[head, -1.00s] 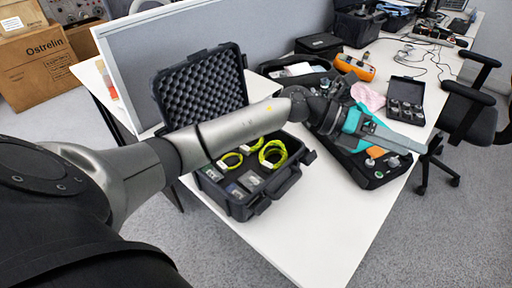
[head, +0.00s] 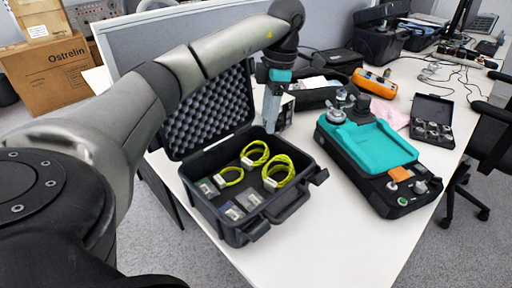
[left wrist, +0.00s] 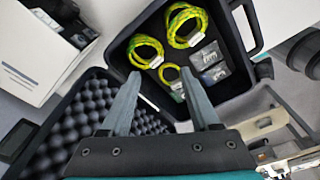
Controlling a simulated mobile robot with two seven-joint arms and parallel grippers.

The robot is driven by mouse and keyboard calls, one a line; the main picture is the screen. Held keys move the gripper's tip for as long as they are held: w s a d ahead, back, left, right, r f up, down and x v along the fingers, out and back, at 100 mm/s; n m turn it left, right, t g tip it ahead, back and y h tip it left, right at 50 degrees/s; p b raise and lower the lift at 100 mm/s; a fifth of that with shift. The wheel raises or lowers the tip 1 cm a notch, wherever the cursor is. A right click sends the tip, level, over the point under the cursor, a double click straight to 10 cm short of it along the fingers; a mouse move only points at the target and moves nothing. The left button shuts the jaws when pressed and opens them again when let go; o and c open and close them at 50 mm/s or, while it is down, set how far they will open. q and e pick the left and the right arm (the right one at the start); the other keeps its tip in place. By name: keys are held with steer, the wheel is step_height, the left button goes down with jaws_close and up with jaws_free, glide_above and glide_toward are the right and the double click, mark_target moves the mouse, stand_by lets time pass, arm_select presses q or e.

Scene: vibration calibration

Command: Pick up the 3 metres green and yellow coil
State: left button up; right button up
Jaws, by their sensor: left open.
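Three green and yellow coils lie in an open black case (head: 232,235) with dark foam. The thickest coil (head: 279,172) is at the right, a middle-sized coil (head: 255,153) behind it, and a small coil (head: 231,176) at the left. White labels on them are too small to read. My left gripper (head: 272,118) points down near the case's back right corner, open and empty. In the left wrist view its fingers (left wrist: 160,85) point toward the thick coil (left wrist: 186,25), the middle-sized coil (left wrist: 146,51) and the small coil (left wrist: 171,75). My right gripper is not in view.
The case's foam-lined lid (head: 212,112) stands open behind it. A teal and black instrument (head: 372,150) lies to the right on the white table (head: 330,240). An orange meter (head: 371,81) and a small box of weights (head: 432,121) are farther back. The table front is clear.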

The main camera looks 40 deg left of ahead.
arm_select(q)
steer(key=f, duration=0.2)
steer(key=b, duration=0.3)
glide_above(260, 162)
steer(key=d, duration=0.1)
step_height(260, 162, down, 6)
steer(key=shift+w+f, duration=0.1)
steer(key=shift+f, duration=0.1)
steer(key=shift+a+f+b, duration=0.15)
steer(key=shift+f+b, duration=0.2)
steer(key=shift+f, duration=0.5)
steer(key=shift+a+f+b, duration=0.3)
steer(key=shift+f+b, duration=0.25)
steer(key=shift+f, duration=0.4)
steer(key=shift+s+a+f+b, duration=0.15)
steer(key=shift+f+b, duration=0.1)
steer(key=shift+f, duration=0.35)
steer(key=shift+s+f+b, duration=0.1)
steer(key=shift+f+b, duration=0.1)
steer(key=shift+f, duration=0.4)
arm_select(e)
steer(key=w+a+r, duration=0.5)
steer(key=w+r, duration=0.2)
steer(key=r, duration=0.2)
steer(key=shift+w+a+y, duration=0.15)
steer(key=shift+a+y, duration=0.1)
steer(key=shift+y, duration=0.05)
